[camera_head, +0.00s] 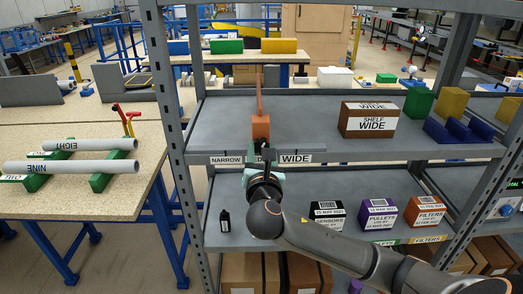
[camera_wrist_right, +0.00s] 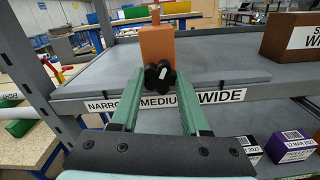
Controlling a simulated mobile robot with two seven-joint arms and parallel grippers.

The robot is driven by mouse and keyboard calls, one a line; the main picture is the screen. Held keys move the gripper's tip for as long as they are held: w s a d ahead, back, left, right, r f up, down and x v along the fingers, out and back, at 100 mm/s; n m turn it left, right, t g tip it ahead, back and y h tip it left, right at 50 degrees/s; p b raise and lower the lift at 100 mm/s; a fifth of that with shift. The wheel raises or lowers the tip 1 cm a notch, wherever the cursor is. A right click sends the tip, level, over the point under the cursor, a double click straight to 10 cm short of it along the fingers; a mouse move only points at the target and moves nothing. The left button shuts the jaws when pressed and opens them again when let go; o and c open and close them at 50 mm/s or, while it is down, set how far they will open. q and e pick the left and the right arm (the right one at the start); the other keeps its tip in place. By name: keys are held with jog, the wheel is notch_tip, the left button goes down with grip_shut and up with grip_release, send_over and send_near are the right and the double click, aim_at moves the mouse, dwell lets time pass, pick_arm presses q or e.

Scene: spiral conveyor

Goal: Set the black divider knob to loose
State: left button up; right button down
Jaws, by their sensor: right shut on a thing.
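The black divider knob (camera_wrist_right: 160,76) is lobed, with a small white mark on its face. It sits on the front of an orange divider block (camera_wrist_right: 157,43), which also shows in the head view (camera_head: 261,127). The block stands at the shelf's front edge, above the MEDIUM part of the label strip (camera_wrist_right: 160,102). My right gripper (camera_wrist_right: 160,80) has its green fingers on either side of the knob and is shut on it. In the head view the right gripper (camera_head: 262,160) mostly hides the knob. No loose or tight marking is readable. My left gripper is not in view.
A brown SHELF WIDE box (camera_head: 369,120) stands right of the divider, with blue bins (camera_head: 460,131) beyond. The lower shelf holds a small black bottle (camera_head: 225,221) and several labelled boxes. A grey shelf post (camera_head: 172,120) rises at the left. The shelf surface between divider and brown box is clear.

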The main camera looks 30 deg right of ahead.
jog(key=n, duration=0.4)
jog(key=shift+n, duration=0.7)
jog(key=shift+c, duration=1.9)
grip_release()
jog(key=shift+s, duration=0.1)
jog(key=b+v, duration=0.1)
jog(key=v, duration=1.1)
jog(key=shift+a, duration=0.15)
jog(key=shift+s+f, duration=0.1)
